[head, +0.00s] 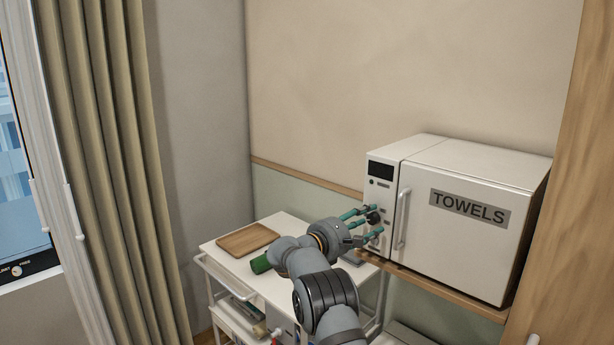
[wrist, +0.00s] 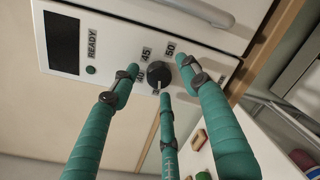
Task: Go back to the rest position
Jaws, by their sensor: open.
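My gripper (head: 368,222) has green fingers and is in front of the control panel of the white towel cabinet (head: 455,252), left of its door. In the wrist view, my gripper (wrist: 161,82) is open, its fingers spread around a dark round dial (wrist: 158,74). I cannot tell whether any finger touches the dial. A dark display (wrist: 61,43) and a small round light marked READY are on the same panel. The cabinet door looks shut.
The cabinet stands on a wooden shelf (head: 440,287). Below left is a white trolley (head: 216,246) with a wooden tray (head: 247,239) and a green item (head: 261,264) near my arm. A curtain (head: 115,150) hangs at left. The space above the trolley's left side is clear.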

